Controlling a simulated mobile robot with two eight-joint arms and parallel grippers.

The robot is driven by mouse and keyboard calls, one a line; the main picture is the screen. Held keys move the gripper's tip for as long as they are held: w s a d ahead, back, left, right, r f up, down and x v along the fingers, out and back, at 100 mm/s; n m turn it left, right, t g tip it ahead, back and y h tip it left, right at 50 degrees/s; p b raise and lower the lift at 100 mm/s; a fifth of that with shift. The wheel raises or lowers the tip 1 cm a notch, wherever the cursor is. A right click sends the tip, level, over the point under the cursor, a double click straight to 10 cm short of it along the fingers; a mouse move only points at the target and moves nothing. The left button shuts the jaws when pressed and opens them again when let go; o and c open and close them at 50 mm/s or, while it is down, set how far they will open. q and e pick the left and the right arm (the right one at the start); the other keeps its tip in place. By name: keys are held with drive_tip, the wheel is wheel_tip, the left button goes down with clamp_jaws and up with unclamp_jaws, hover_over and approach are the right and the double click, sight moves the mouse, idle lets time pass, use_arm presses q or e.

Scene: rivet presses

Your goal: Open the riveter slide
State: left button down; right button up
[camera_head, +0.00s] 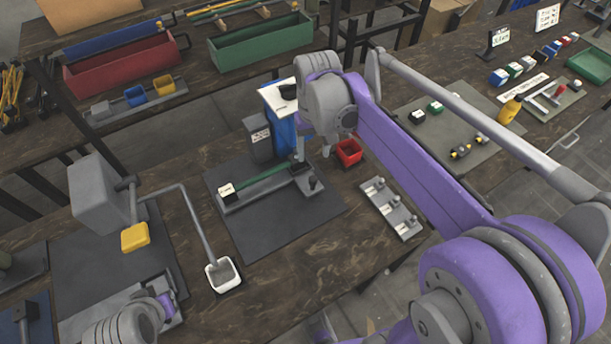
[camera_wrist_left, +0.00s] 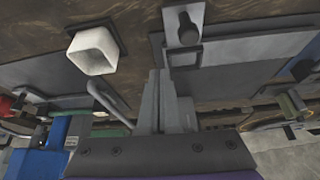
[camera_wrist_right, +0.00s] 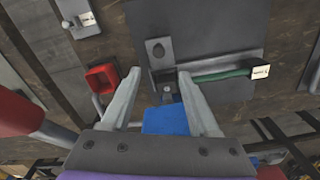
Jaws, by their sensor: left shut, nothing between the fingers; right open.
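A grey riveter rail fixture with a green bar (camera_head: 265,182) lies on a dark mat (camera_head: 275,227) in the middle of the bench. A white tag block (camera_head: 227,191) is at its left end and a small dark post (camera_head: 313,184) at its right. In the right wrist view, the green bar (camera_wrist_right: 222,74) runs right from a grey end block. My right gripper (camera_wrist_right: 160,74) is open, its fingers either side of that block; contact is unclear. My left gripper (camera_wrist_left: 160,82) is shut and empty, low at the left; its fingertips are unclear in the head view.
A white cup (camera_head: 223,274) under a bent grey tube stands left of the mat, near a yellow block (camera_head: 135,237). A red bin (camera_head: 348,152) and a blue box (camera_head: 284,131) stand behind. A grey plate with clips (camera_head: 391,207) lies to the right.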

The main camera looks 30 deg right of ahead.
sight(313, 178)
wheel_tip(313, 178, down, 11)
drive_tip(key=shift+w+d+r+b, duration=0.1)
drive_tip(key=shift+d+b, duration=0.05)
drive_tip(key=shift+b, duration=0.3)
clamp_jaws()
idle(0.3)
idle(1.2)
